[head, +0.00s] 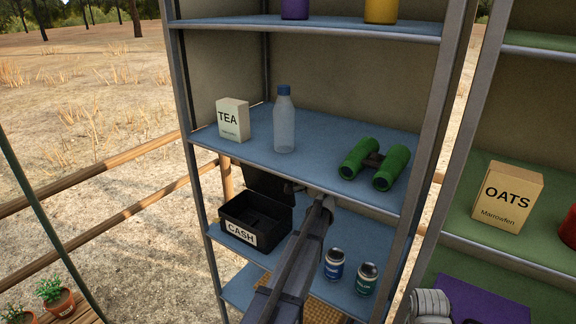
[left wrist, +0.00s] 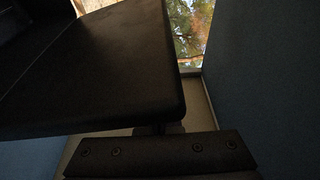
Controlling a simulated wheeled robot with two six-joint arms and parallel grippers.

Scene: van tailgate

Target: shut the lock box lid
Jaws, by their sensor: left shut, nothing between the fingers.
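The lock box (head: 240,238) is a black box marked CASH on the middle blue shelf, at its left end. Its lid (head: 268,186) is open and stands up at the back of the box. My left gripper (head: 293,188) is shut and empty, close to the right side of the raised lid; I cannot tell whether it touches. In the left wrist view, a large dark panel, apparently the lid (left wrist: 110,65), fills the upper left, just beyond the shut gripper fingers (left wrist: 160,152). My right gripper is not in view.
A tea box (head: 232,120), a bottle (head: 284,120) and green binoculars (head: 390,168) stand on the shelf above (head: 325,150). Two small cans (head: 334,264) (head: 366,279) stand right of my left arm. A metal post (head: 205,220) rises at the left.

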